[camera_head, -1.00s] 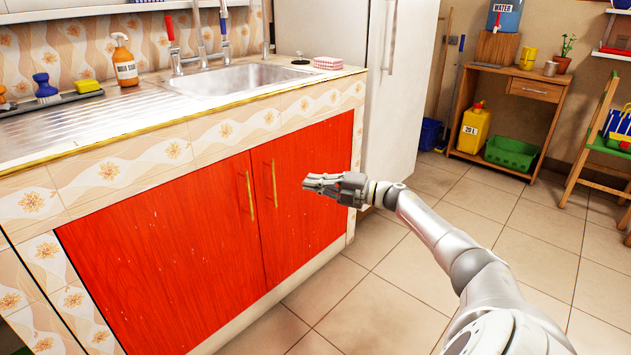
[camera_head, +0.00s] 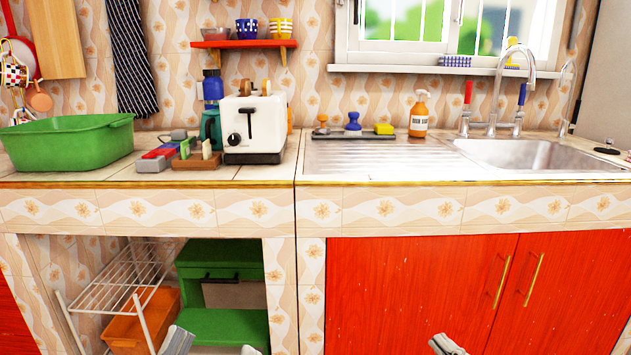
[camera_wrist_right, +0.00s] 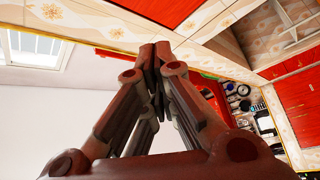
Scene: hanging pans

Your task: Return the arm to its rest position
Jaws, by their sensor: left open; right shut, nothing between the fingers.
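My left gripper (camera_head: 213,347) shows only as two grey fingertips at the bottom edge of the head view, spread apart with nothing between them. It is in front of the open compartment under the counter. My right gripper (camera_head: 447,345) shows as a small grey tip at the bottom edge, in front of the red cabinet doors. In the right wrist view the right gripper's fingers (camera_wrist_right: 162,50) meet at their tips, shut and empty. Both arms are otherwise out of the head view.
The counter holds a green basin (camera_head: 70,142), a white toaster (camera_head: 254,125), a soap bottle (camera_head: 419,115) and a sink (camera_head: 530,155). A red pan (camera_head: 22,58) hangs at the left. A white wire rack (camera_head: 118,285) stands in the open compartment.

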